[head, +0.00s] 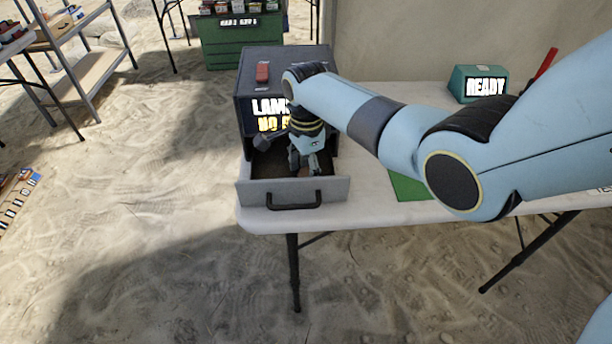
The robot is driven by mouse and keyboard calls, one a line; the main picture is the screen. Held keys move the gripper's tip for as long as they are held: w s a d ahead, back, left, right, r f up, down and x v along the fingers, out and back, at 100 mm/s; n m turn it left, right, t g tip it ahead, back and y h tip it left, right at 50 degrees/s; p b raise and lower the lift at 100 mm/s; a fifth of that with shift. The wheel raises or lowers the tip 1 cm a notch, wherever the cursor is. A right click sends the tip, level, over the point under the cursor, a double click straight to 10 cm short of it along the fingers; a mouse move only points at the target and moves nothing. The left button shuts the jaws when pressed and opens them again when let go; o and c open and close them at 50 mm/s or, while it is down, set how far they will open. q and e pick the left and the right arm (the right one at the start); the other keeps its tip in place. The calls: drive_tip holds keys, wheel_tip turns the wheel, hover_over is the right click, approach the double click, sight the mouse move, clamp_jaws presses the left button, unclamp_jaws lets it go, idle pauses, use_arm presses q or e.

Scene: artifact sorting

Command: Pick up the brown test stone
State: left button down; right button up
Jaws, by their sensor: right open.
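My right gripper (304,168) points down into the open drawer (330,190) of a dark grey box (262,85) on the white table. Its fingers are apart, inside the drawer near its front wall. I cannot make out the brown test stone clearly; the gripper and the shaded brown drawer floor hide or blend with whatever lies there. My left gripper is out of view.
A red block (262,72) sits on top of the box. A green mat (408,186) lies partly behind my right arm. Metal shelves (85,60) stand at the left.

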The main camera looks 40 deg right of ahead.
drive_tip(key=shift+r, duration=0.1)
drive_tip(key=shift+c, duration=0.4)
drive_tip(key=c, duration=0.9)
drive_tip(key=shift+r, duration=0.1)
